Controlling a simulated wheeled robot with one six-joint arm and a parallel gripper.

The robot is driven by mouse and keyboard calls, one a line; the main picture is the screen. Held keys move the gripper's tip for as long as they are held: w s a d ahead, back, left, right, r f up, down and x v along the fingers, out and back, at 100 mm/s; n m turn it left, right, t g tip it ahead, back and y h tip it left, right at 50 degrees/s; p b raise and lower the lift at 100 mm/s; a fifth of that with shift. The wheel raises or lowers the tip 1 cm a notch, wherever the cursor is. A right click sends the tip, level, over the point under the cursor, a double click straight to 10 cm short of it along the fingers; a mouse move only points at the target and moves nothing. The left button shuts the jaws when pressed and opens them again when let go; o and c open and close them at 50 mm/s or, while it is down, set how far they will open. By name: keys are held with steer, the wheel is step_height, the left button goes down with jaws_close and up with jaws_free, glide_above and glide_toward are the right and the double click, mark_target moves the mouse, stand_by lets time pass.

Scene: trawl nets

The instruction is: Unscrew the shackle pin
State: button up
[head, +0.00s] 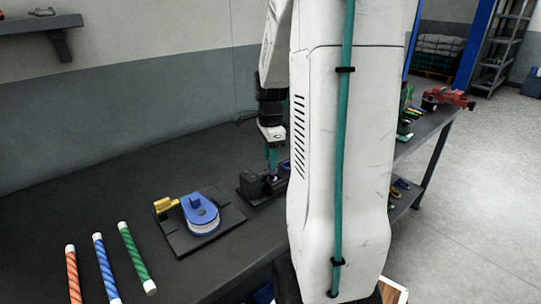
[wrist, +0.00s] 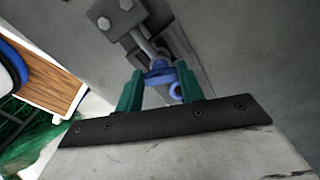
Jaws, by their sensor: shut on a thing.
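My gripper (wrist: 160,78) shows in the wrist view, with its two green fingers on either side of the blue shackle pin (wrist: 160,77). The fingers are shut on the pin, and its blue ring-shaped eye (wrist: 177,92) shows between them. The grey shackle (wrist: 146,46) runs from the pin up to a grey bolted block (wrist: 117,17). Whether the pin's thread is still engaged cannot be told. In the head view my gripper (head: 271,160) points down over a dark fixture (head: 252,185) on the bench, partly hidden by my arm.
A blue and yellow device (head: 202,210) sits on a dark plate left of the fixture. Red, blue and green striped rods (head: 132,255) lie at the front left of the bench (head: 130,180). A red vise (head: 445,98) stands at the far right. The bench's back left is clear.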

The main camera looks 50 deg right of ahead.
steer(key=n, duration=0.7)
steer(key=shift+s, duration=0.15)
steer(key=n, duration=0.6)
steer(key=shift+s+f+n, duration=0.1)
steer(key=shift+s+n, duration=0.05)
steer(key=shift+n, duration=0.25)
steer(key=n, duration=0.7)
steer(key=shift+s, duration=0.1)
steer(key=n, duration=0.6)
steer(key=shift+d+n, duration=0.2)
steer(key=shift+n, duration=0.1)
steer(key=n, duration=0.5)
steer(key=shift+d, duration=0.1)
steer(key=n, duration=0.4)
steer(key=shift+n, duration=0.4)
steer(key=n, duration=0.4)
steer(key=shift+w+n, duration=0.2)
steer(key=shift+n, duration=0.1)
steer(key=n, duration=0.4)
steer(key=shift+n, duration=0.3)
